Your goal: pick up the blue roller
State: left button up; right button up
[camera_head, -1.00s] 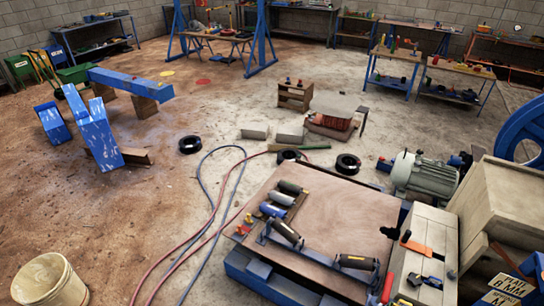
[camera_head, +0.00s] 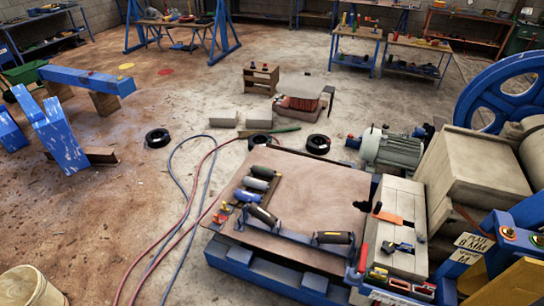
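The blue roller (camera_head: 247,196) lies on the wooden board (camera_head: 320,185) on the low blue-framed stand, near the board's left edge. A grey roller (camera_head: 256,184) and a dark roller (camera_head: 263,172) lie just behind it in a row. A dark roller (camera_head: 262,214) sits slanted at the blue rail in front of it. Another dark roller with yellowish ends (camera_head: 333,238) sits at the rail's right end. Neither of my grippers shows in the head view.
Red and blue hoses (camera_head: 178,225) run over the floor left of the stand. A beige crusher housing (camera_head: 480,165) with a big blue wheel (camera_head: 490,95) stands at right, near a grey motor (camera_head: 391,150). A bucket (camera_head: 32,287) is at front left.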

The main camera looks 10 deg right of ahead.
aim_at(240, 195)
jog(key=i+u, duration=0.15)
jog(key=i, duration=0.4)
jog(key=i+u, duration=0.1)
jog(key=i, duration=0.45)
jog(key=i+u, duration=0.15)
jog(key=i, duration=0.4)
jog(key=i+l+u, duration=0.15)
jog(key=i, duration=0.35)
jog(key=i+l+u, duration=0.1)
jog(key=i+l, duration=0.15)
jog(key=i, duration=0.3)
